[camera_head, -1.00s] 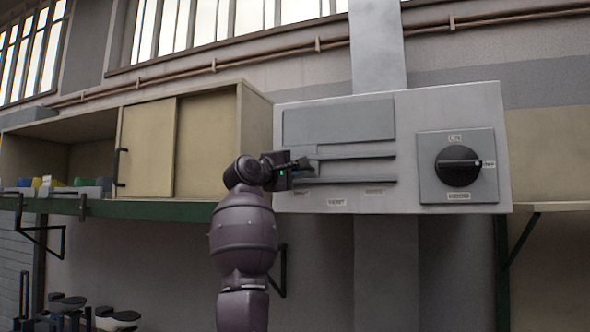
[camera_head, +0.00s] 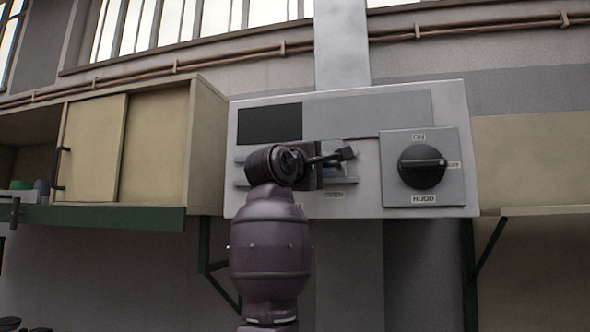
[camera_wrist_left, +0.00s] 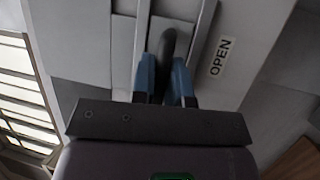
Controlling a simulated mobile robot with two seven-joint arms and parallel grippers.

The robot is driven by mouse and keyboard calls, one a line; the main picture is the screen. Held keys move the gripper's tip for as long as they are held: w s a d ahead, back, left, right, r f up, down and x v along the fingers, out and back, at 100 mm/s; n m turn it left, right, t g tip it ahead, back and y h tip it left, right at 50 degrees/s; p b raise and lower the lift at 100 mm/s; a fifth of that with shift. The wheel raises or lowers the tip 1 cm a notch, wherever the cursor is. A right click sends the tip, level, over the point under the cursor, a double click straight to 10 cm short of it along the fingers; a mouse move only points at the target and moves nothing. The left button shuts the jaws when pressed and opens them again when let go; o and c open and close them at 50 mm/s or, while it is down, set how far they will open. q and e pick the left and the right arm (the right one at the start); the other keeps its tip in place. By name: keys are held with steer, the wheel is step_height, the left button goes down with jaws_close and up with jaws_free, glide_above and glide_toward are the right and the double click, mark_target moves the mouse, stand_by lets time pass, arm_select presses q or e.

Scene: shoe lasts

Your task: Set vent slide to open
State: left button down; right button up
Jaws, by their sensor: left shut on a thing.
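The vent slide is a flat grey plate (camera_head: 385,111) on the light grey wall box (camera_head: 455,97). It sits to the right of a dark vent opening (camera_head: 269,124), which is uncovered at the upper left of the box. My left gripper (camera_head: 338,157) is in front of the rails below the plate. In the left wrist view, its blue fingers (camera_wrist_left: 166,80) are shut on the dark vent handle (camera_wrist_left: 168,46). An "OPEN" label (camera_wrist_left: 221,57) is just beside the fingers. My arm hides part of the rails. My right gripper is not in view.
A black rotary hood knob (camera_head: 422,166) is close to the right of my left gripper. A wooden cabinet (camera_head: 150,140) on a green-edged shelf (camera_head: 120,215) stands at the left. A pipe (camera_head: 230,65) runs along the wall above.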

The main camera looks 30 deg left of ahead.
arm_select(q)
steer(key=shift+w+d, duration=0.25)
steer(key=shift+d, duration=0.9)
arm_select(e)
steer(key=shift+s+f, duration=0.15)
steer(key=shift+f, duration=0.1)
arm_select(q)
steer(key=c, duration=1.5)
jaws_free()
steer(key=o, duration=0.4)
steer(key=shift+w+d, duration=0.1)
steer(key=shift+d, duration=0.1)
steer(key=shift+c, duration=0.2)
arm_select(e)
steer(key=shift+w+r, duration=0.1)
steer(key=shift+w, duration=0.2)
arm_select(q)
steer(key=shift+a, duration=0.2)
steer(key=b+v, duration=0.2)
steer(key=v, duration=0.9)
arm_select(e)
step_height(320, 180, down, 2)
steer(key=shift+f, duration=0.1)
